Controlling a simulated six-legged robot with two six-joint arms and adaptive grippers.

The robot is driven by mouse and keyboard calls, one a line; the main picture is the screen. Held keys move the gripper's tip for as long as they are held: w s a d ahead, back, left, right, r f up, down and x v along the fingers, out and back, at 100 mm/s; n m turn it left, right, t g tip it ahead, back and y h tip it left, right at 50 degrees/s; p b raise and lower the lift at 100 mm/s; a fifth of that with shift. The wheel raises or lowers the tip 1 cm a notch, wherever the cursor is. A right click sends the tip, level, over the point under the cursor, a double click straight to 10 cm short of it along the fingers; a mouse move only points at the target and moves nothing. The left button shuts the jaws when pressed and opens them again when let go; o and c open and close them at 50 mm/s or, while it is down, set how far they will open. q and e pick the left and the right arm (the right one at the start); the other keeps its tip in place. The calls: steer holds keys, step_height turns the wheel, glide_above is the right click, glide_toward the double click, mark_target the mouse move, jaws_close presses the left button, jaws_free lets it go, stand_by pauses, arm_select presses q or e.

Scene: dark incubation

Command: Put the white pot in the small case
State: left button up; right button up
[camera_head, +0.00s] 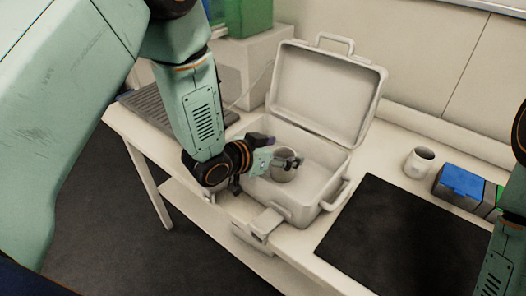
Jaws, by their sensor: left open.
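A small pale case (303,212) stands open on the table, its lid raised at the back and its latch hanging at the front. A whitish round pot (283,174) is inside the case, upright as far as I can see. My left gripper (287,160) reaches over the case's left side and is open, with its fingers at the pot's upper rim. The gripper partly hides the pot, and I cannot tell whether they touch. My right arm shows at the right edge, but its gripper is out of view.
A white mug (419,163) stands right of the case, beside a blue-topped box (461,182). A black mat (402,245) lies in front of them, bare. A grey ribbed plate (172,104) and a green container (248,17) are behind my left arm.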

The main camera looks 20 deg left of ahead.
arm_select(q)
steer(key=p+v, duration=0.1)
steer(key=v, duration=1)
steer(key=shift+w+a, duration=0.1)
steer(key=shift+w, duration=0.05)
steer(key=shift+s+a+r, duration=0.2)
steer(key=shift+s+r, duration=0.1)
steer(key=shift+s, duration=0.3)
steer(key=shift+c, duration=0.2)
